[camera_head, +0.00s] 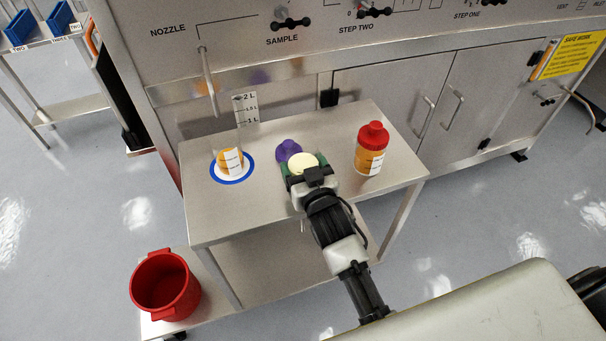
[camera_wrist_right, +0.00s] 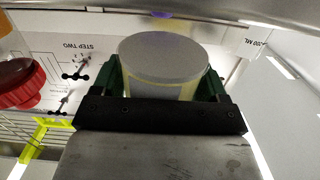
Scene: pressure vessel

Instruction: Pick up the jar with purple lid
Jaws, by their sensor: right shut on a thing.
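The jar with the purple lid (camera_head: 288,150) is at the middle of the small steel table (camera_head: 215,208). A pale round end (camera_head: 303,162) of the jar faces the head camera, so the jar looks tipped over with its lid towards the panel. My right gripper (camera_head: 300,170) is shut on the jar, with green fingers on both sides of it. In the right wrist view, the jar's pale round end (camera_wrist_right: 163,60) sits between the fingers of the gripper (camera_wrist_right: 162,85). The head view does not show whether the jar touches the table. My left gripper is not in view.
A red-lidded bottle (camera_head: 370,150) stands on the table to the right. A container with orange contents (camera_head: 230,161) stands on a blue-ringed white disc (camera_head: 232,181) to the left, below the nozzle (camera_head: 208,80). A red bucket (camera_head: 165,286) is at the lower left.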

